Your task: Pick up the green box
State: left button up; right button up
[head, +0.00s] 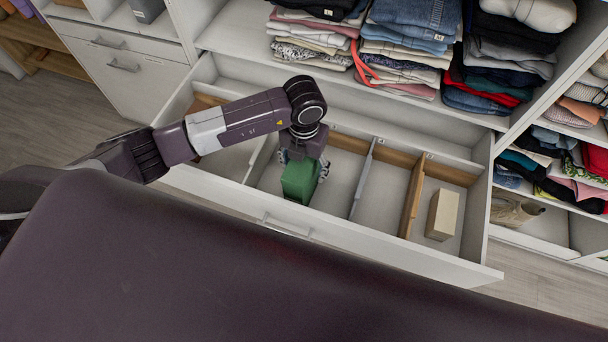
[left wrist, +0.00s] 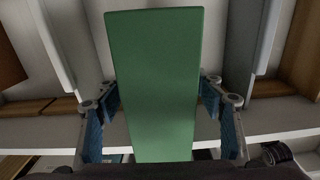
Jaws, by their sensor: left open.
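The green box (head: 300,182) stands in a middle compartment of the open white drawer. It fills the centre of the left wrist view (left wrist: 155,85). My left gripper (head: 303,165) comes down over the box from above. In the left wrist view its blue-padded fingers (left wrist: 158,130) stand on either side of the box, with a visible gap on each side. The left gripper is open. My right gripper does not show in either view.
The drawer (head: 350,247) has several compartments split by dividers (head: 412,197). A beige box (head: 442,215) stands in the right compartment. Folded clothes (head: 405,45) fill the shelf above. More clothes (head: 560,165) lie in the cubbies at the right.

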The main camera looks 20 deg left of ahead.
pick_arm(q)
grip_shut()
dwell(0.5)
jog(key=shift+r, duration=0.15)
